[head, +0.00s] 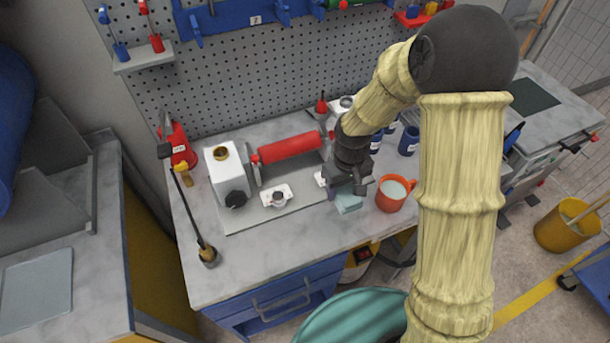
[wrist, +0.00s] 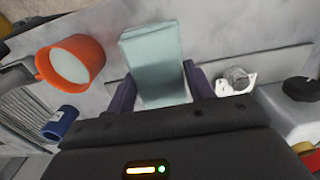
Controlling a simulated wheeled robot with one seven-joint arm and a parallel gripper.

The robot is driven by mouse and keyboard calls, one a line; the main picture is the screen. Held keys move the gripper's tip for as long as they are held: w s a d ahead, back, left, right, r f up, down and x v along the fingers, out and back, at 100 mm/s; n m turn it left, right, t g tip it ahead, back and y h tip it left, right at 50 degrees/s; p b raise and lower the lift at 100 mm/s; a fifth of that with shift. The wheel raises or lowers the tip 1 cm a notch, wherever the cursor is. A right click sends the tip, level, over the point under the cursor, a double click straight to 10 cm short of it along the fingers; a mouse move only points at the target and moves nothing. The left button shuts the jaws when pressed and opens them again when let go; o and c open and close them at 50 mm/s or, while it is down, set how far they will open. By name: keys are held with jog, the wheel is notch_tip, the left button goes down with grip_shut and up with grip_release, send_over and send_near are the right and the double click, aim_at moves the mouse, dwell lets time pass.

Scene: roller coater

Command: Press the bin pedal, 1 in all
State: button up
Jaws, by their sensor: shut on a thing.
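My gripper (head: 345,188) is over the front part of the workbench, shut on a folded pale teal cloth (head: 348,204). In the wrist view the cloth (wrist: 152,50) sits between the two dark fingers of my gripper (wrist: 160,88). I cannot make out a bin pedal in either view. A large round teal-green thing (head: 350,318), cut off by the bottom edge of the head view, stands in front of the bench; I cannot tell whether it is the bin. A yellow bucket (head: 567,227) stands on the floor at the right.
An orange cup (head: 391,194) with pale liquid stands just right of the cloth. The roller machine with its red roller (head: 290,147) is left of my gripper. A dark blue container (head: 409,141) stands behind the cup. Bare bench top (head: 240,280) lies at the front left.

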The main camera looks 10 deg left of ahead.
jog(key=p, duration=0.1)
send_over(339, 215)
jog(key=shift+f, duration=2.85)
jog(key=shift+f, duration=0.1)
jog(key=shift+f+p, duration=0.5)
jog(key=shift+f, duration=1.5)
jog(key=shift+f, duration=0.15)
jog(key=o, duration=1)
jog(key=shift+o, duration=0.2)
